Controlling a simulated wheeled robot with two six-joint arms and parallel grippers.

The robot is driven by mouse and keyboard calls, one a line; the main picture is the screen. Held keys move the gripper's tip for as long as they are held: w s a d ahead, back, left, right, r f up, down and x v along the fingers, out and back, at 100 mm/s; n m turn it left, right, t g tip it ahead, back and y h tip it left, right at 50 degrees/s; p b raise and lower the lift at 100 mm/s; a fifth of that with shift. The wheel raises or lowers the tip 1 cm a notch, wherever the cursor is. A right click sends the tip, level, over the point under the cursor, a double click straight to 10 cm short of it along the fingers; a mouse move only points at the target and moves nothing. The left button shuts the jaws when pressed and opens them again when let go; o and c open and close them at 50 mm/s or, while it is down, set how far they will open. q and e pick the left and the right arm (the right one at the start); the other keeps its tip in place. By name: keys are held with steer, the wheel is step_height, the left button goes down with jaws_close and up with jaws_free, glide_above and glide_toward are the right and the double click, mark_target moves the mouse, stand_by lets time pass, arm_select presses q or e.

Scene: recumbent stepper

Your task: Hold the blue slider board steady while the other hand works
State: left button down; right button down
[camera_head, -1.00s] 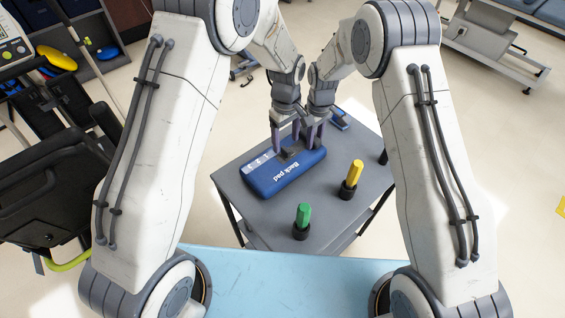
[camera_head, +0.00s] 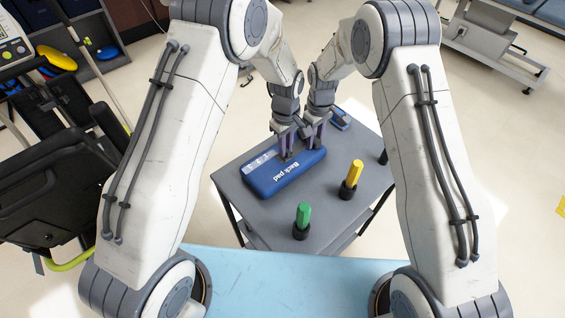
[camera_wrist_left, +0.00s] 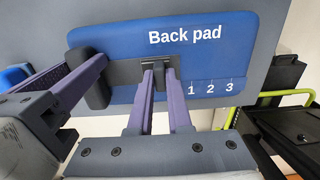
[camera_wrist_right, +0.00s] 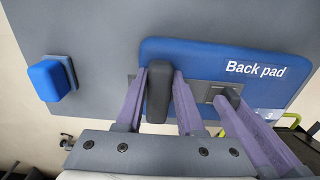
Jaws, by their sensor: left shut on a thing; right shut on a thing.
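The blue slider board (camera_head: 275,182), labelled "Back pad", lies flat on a grey table. Its white 1-2-3 scale (camera_wrist_left: 210,88) shows in the left wrist view. My right gripper (camera_head: 317,143) is shut around the upright dark grey grip (camera_wrist_right: 159,88) at one end of the board. That grip also shows in the left wrist view (camera_wrist_left: 97,92). My left gripper (camera_head: 287,153) is shut on the small dark slider knob (camera_wrist_right: 233,94), which stands on a grey track plate (camera_wrist_right: 208,90) short of the 1 mark. The fingers partly hide the knob.
A green peg (camera_head: 302,216) and a yellow peg (camera_head: 354,174) stand in black holders on the grey table (camera_head: 245,218), nearer than the board. A small blue block (camera_wrist_right: 48,80) sits behind my right gripper. My two grippers are close together.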

arm_select(q)
steer(key=shift+s+a, duration=2.15)
steer(key=shift+c, duration=2.2)
jaws_free()
steer(key=shift+d, duration=0.1)
step_height(320, 180, up, 6)
steer(key=shift+r, duration=0.1)
step_height(320, 180, up, 12)
arm_select(e)
steer(key=shift+c, duration=2.2)
jaws_free()
